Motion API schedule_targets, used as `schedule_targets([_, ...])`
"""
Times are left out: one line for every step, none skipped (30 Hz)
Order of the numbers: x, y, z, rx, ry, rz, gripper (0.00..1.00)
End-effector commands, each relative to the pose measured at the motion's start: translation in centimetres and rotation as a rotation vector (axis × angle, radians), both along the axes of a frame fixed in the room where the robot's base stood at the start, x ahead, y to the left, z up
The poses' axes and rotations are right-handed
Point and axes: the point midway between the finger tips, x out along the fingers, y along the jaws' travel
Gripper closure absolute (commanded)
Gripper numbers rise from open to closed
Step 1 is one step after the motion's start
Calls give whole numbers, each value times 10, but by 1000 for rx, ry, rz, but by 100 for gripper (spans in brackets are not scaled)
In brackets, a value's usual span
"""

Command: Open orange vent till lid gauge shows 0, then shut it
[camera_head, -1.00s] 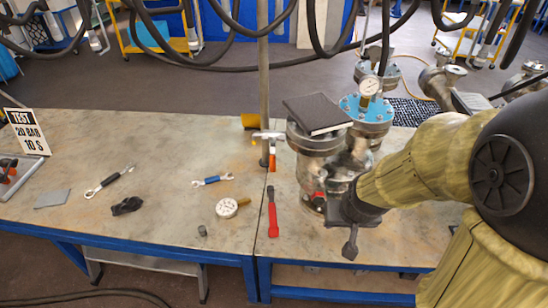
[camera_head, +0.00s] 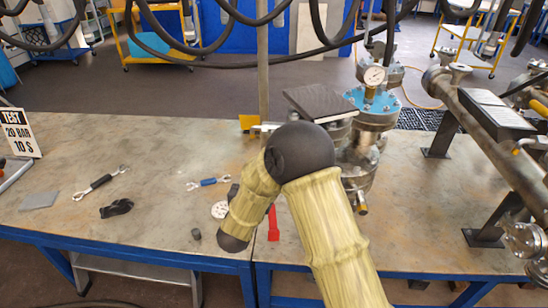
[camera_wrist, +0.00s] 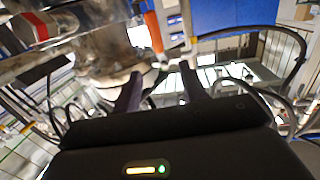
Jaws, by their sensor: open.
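The lid gauge (camera_head: 375,75) is a round white dial above the blue flanged lid (camera_head: 370,103) of a metal vessel (camera_head: 360,145). Its needle is too small to read. A small brass-orange fitting (camera_head: 362,204) sits low on the vessel's front; I cannot tell if it is the vent.
A dark flat block (camera_head: 318,100) lies on a vessel beside the blue lid. A red-handled tool (camera_head: 273,224), a loose gauge (camera_head: 220,210) and wrenches lie on the bench (camera_head: 150,170). A pipe assembly (camera_head: 490,120) stands at right.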

Motion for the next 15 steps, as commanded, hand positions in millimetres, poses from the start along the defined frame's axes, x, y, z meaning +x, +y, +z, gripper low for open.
schedule_targets([-4, 5, -10, -14, -23, -23, 57])
schedule_targets([-6, 6, -11, -21, -35, -35, 57])
schedule_targets([-8, 7, -12, -28, -48, -49, 57])
schedule_targets([-9, 7, -12, -32, -55, -56, 57])
schedule_targets([-10, 8, -12, -35, -61, -61, 57])
schedule_targets([-11, 8, -12, -38, -64, -65, 57])
schedule_targets([-11, 8, -11, -38, -66, -66, 57])
schedule_targets([-11, 8, -11, -38, -67, -67, 57])
schedule_targets([-11, 8, -10, -38, -67, -67, 57])
schedule_targets([-11, 8, -10, -38, -66, -66, 57])
schedule_targets([-11, 7, -10, -38, -66, -66, 57])
schedule_targets([-11, 7, -10, -38, -66, -66, 57])
schedule_targets([-11, 7, -10, -38, -66, -66, 57])
schedule_targets([-10, 7, -10, -38, -66, -67, 57])
schedule_targets([-10, 7, -10, -37, -66, -67, 57])
